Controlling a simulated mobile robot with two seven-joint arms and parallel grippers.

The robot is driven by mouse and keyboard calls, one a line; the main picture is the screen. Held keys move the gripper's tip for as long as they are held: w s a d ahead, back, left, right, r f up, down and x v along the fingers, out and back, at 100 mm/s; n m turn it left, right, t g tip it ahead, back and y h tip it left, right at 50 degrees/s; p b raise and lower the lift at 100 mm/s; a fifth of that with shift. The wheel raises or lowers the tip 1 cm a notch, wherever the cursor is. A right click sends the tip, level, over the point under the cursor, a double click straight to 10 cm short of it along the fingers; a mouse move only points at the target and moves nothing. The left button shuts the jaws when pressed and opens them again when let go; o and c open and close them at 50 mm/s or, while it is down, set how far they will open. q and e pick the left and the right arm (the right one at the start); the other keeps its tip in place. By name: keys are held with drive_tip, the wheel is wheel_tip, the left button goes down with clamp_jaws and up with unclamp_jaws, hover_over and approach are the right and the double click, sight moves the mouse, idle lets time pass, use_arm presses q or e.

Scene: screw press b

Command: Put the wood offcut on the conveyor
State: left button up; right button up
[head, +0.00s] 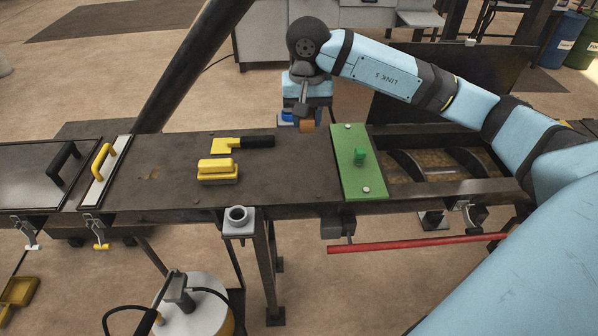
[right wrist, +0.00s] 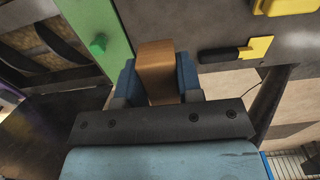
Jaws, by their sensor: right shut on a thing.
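The wood offcut (right wrist: 156,70) is a small brown block. My right gripper (right wrist: 158,82) is shut on it, with a blue finger on each side. In the head view the offcut (head: 307,126) shows just at the far edge of the dark steel cover, left of the green plate. My right gripper (head: 298,120) is partly hidden there by its own wrist. I cannot tell from these views whether the offcut touches the edge. No belt conveyor can be clearly made out. My left gripper is not in view.
The dark cover (head: 270,178) carries a yellow brush (head: 218,170) and a yellow scraper (head: 222,146) with a black handle. The green plate (head: 352,180) has a green knob. Right of it lies an open screw trough (head: 432,163). A red bar (head: 415,243) runs below.

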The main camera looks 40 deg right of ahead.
drive_tip(key=p, duration=0.1)
hover_over(305, 182)
wheel_tip(305, 182, down, 12)
drive_tip(key=shift+a+f, duration=0.1)
drive_tip(key=shift+f, duration=0.65)
wheel_tip(305, 182, down, 4)
drive_tip(key=shift+f, duration=0.1)
drive_tip(key=shift+f, duration=0.15)
drive_tip(key=o, duration=0.9)
